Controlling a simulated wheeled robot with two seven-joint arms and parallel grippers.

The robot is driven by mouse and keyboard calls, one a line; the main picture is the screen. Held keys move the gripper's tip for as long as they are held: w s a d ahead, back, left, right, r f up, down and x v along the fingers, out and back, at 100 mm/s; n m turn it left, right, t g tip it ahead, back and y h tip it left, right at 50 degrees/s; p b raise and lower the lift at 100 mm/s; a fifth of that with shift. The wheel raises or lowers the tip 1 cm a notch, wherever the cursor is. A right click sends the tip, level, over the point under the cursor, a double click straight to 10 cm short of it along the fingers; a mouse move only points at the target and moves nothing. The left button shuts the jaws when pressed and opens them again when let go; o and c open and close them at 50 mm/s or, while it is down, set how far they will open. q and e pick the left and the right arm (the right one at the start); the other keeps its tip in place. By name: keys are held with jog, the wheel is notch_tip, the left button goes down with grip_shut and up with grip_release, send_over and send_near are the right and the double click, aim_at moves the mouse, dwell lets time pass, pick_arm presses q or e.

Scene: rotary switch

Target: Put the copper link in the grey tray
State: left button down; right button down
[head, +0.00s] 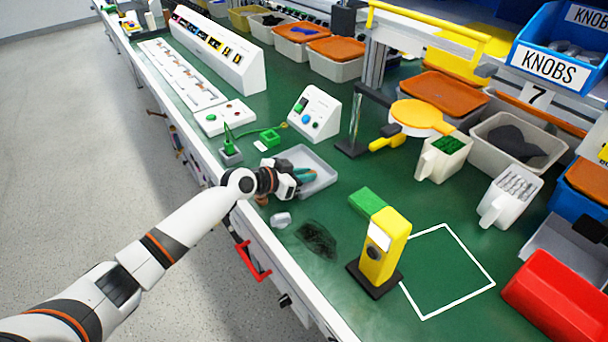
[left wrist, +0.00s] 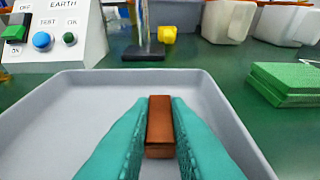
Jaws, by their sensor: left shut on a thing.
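The copper link (left wrist: 160,122) is a small reddish-brown bar in the left wrist view, between the teal fingers of my left gripper (left wrist: 160,128). The grey tray (left wrist: 58,92) is a shallow tray with a raised rim, and the link is over its inside. I cannot tell whether the link touches the tray floor. In the head view, my left gripper (head: 304,174) is at the grey tray (head: 323,160), with its fingers over the tray; the link is hidden there. My right gripper is not in view.
A sloped white control box (head: 315,112) stands behind the tray. A green block (head: 366,201) and a yellow device on a black base (head: 383,248) are to the right. A clear upright piece (head: 354,125) stands behind the tray. A white-outlined square (head: 447,270) of green bench is empty.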

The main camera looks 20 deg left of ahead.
pick_arm(q)
jog(key=c, duration=1.4)
grip_release()
jog(key=shift+r+p, duration=0.2)
jog(key=shift+p, duration=0.2)
jog(key=v, duration=1.2)
jog(key=shift+f, duration=0.15)
